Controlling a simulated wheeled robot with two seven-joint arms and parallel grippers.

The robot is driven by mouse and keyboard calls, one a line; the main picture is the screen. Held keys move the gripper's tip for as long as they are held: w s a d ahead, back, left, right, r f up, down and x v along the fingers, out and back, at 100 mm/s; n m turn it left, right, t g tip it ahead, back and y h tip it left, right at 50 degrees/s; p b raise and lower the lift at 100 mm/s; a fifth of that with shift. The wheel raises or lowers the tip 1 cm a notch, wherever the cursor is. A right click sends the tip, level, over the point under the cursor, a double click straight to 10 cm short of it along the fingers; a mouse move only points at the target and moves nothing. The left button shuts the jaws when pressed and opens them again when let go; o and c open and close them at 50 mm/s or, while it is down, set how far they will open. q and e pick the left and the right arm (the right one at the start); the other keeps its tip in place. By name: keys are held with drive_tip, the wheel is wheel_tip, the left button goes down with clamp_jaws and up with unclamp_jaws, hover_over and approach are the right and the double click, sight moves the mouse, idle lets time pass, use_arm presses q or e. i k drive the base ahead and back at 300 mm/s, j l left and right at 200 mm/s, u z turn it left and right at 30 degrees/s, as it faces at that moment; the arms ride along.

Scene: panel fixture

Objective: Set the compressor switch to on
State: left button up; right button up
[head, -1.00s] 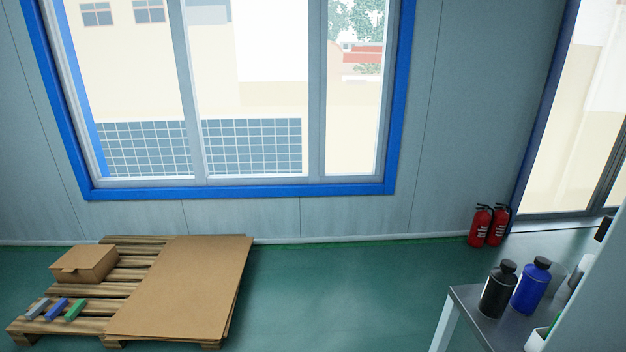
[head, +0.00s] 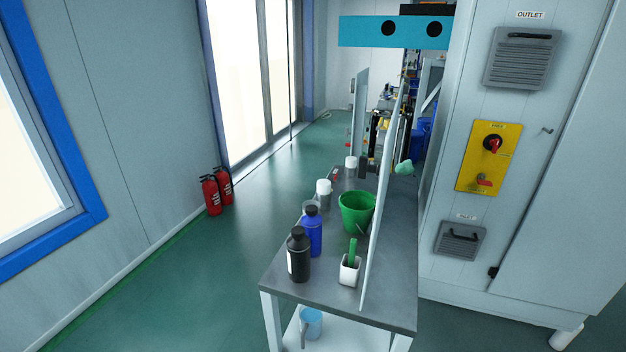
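A pale grey cabinet (head: 560,110) stands at the right of the head view. On its face is a yellow panel (head: 489,158) with a red rotary knob (head: 492,144) on a dark base in its upper part and a smaller red handle (head: 485,181) below. The small print on the panel is too small to read, so I cannot tell whether either one is the compressor switch or how it is set. Neither of my grippers is in view.
A vent marked OUTLET (head: 523,58) is above the panel and another vent (head: 460,242) is below. A metal table (head: 390,300) with bottles and a green bucket (head: 357,211) stands left of the cabinet. Green floor (head: 190,290) is clear at left, near two fire extinguishers (head: 211,195).

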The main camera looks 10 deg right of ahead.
sight(363, 167)
drive_tip(key=i+j+z, duration=0.2)
drive_tip(key=z, duration=0.2)
drive_tip(key=i+j+z, duration=0.15)
drive_tip(key=j+z, duration=0.25)
drive_tip(key=i+j+z, duration=0.1)
drive_tip(key=z, duration=0.3)
drive_tip(key=j+z, duration=0.4)
